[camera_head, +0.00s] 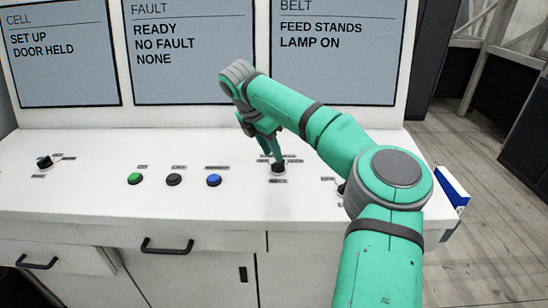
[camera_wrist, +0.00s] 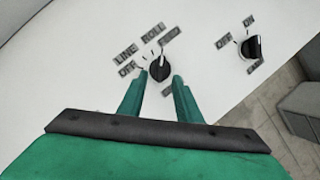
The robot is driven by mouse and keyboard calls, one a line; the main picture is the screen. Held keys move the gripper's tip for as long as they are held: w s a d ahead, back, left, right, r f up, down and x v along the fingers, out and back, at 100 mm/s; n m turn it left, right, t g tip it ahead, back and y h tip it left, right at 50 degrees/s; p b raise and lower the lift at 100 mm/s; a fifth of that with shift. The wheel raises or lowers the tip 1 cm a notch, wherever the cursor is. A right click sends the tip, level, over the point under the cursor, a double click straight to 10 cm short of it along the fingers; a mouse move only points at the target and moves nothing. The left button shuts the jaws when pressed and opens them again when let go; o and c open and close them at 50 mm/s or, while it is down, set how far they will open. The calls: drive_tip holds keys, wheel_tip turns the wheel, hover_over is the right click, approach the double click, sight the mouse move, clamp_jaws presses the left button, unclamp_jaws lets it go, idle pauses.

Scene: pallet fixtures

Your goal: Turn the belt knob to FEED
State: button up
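The belt knob (camera_head: 278,168) is a black round knob on the white console top. In the wrist view the knob (camera_wrist: 160,69) has the labels OFF, LINE, ROLL and FEED around its far side. Its light mark points up and slightly right, toward the FEED side. The belt screen (camera_head: 334,50) reads FEED STANDS and LAMP ON. My gripper (camera_head: 270,151) points down at the knob. In the wrist view my gripper (camera_wrist: 160,77) has one finger on each side of the knob, with narrow gaps; the fingers look open and hold nothing.
The lamp knob (camera_wrist: 254,47) is to the right, partly behind my arm in the head view. Green (camera_head: 135,179), black (camera_head: 174,180) and blue (camera_head: 214,180) buttons sit to the left. Another knob (camera_head: 45,162) is at far left. A blue-and-white box (camera_head: 452,188) is at the right edge.

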drive_tip(key=v, duration=0.6)
drive_tip(key=shift+r, duration=0.35)
